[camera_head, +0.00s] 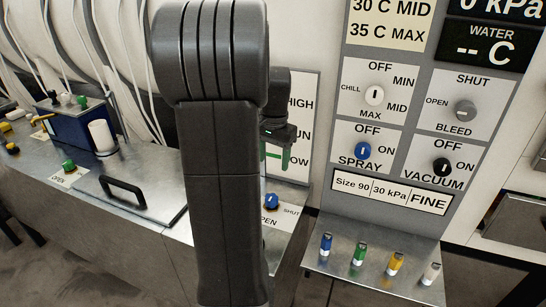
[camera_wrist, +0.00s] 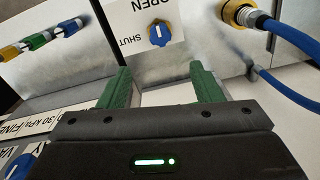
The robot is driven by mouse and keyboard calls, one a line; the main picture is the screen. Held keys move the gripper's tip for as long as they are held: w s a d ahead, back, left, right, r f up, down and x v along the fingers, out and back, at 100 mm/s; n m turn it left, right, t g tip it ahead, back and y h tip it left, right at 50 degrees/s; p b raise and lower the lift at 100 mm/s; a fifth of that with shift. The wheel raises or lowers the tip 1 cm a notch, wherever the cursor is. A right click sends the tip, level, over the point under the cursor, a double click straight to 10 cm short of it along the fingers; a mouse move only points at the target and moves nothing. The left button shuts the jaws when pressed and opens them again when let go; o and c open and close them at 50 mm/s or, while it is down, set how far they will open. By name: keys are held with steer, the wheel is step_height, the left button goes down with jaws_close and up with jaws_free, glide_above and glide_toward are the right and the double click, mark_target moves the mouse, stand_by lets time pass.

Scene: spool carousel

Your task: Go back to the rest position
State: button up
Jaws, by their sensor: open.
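My gripper (camera_wrist: 164,84) shows in the wrist view with its two green fingers spread apart and nothing between them. Beyond the fingertips is a blue knob (camera_wrist: 160,34) on a white plate marked OPEN and SHUT, apart from the fingers. In the head view, my gripper (camera_head: 276,157) is partly hidden behind my dark arm, which stands upright across the middle. It hangs in front of a white panel with a level scale, above the blue knob (camera_head: 271,201).
A control panel with a white chill knob (camera_head: 374,95), a grey bleed knob (camera_head: 465,110), a blue spray knob (camera_head: 363,151) and a black vacuum knob (camera_head: 441,167) stands at right. Several coloured vials (camera_head: 360,253) stand on a metal shelf below. A handled lid (camera_head: 125,190) lies at left.

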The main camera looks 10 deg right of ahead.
mark_target(272, 197)
steer(key=shift+f, duration=0.1)
step_height(272, 197, down, 14)
steer(key=shift+w+a+r, duration=0.15)
stand_by(0.4)
